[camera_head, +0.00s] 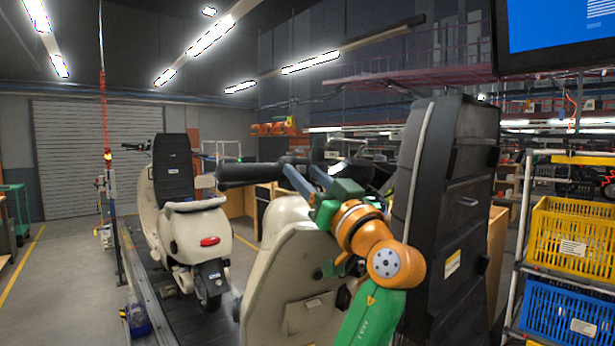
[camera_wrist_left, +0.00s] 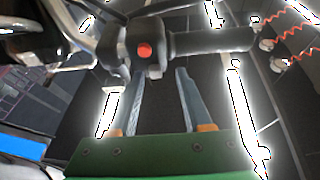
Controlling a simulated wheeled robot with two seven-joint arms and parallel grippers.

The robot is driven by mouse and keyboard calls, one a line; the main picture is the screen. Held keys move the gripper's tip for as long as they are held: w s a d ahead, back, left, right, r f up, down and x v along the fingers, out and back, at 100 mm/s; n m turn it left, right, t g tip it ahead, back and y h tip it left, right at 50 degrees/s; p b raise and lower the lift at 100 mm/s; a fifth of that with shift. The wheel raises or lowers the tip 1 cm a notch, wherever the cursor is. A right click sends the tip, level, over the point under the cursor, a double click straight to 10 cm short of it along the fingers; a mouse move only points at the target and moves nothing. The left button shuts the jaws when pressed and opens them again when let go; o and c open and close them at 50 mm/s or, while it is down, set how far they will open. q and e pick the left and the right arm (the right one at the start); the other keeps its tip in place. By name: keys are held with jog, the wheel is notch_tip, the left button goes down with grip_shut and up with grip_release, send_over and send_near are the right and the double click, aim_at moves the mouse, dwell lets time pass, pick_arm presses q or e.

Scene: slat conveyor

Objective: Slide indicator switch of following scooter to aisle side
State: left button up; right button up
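The near cream scooter (camera_head: 290,262) stands at lower centre in the head view, its black handlebar grip (camera_head: 250,173) pointing left. In the left wrist view, the grip (camera_wrist_left: 215,42) runs right from a dark switch housing (camera_wrist_left: 153,62) with a round red button (camera_wrist_left: 145,50). Which part is the indicator slider is too blurred to tell. My left gripper (camera_head: 300,170) is at the handlebar, its arm hiding part of the scooter. In the left wrist view, its two blue-grey fingers (camera_wrist_left: 158,74) are apart and empty, tips just below the housing; contact cannot be told. My right gripper is not in view.
Another cream scooter (camera_head: 195,232) stands farther left on the conveyor (camera_head: 150,300). A tall black padded piece (camera_head: 440,200) rises close right of my left arm. A rack with yellow (camera_head: 570,240) and blue crates (camera_head: 560,308) stands at right. A screen (camera_head: 555,25) hangs above.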

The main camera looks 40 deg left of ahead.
pick_arm(q)
jog(key=b+v, duration=0.4)
jog(key=v, duration=0.3)
jog(key=shift+b, duration=0.3)
